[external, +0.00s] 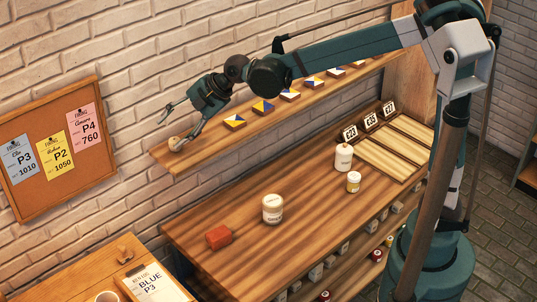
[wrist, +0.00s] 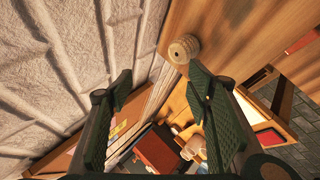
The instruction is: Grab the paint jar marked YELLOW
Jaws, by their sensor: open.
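No label reading YELLOW can be made out on any jar. A small white jar with a yellowish band (external: 353,182) stands upright on the workbench, right of centre. My gripper (external: 172,127) is high at the left end of the upper shelf, well away from these jars. In the wrist view its two fingers (wrist: 158,82) are spread, with nothing held. A pale round ribbed object (wrist: 183,48) sits at the shelf end, ahead of the fingertips.
The upper shelf (external: 205,140) carries several blue, yellow and white tiles. A red block (external: 218,237) lies on the workbench (external: 310,215). Small jars stand on the lower shelf (external: 345,270). The brick wall runs close beside my gripper. The bench between block and jars is mostly clear.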

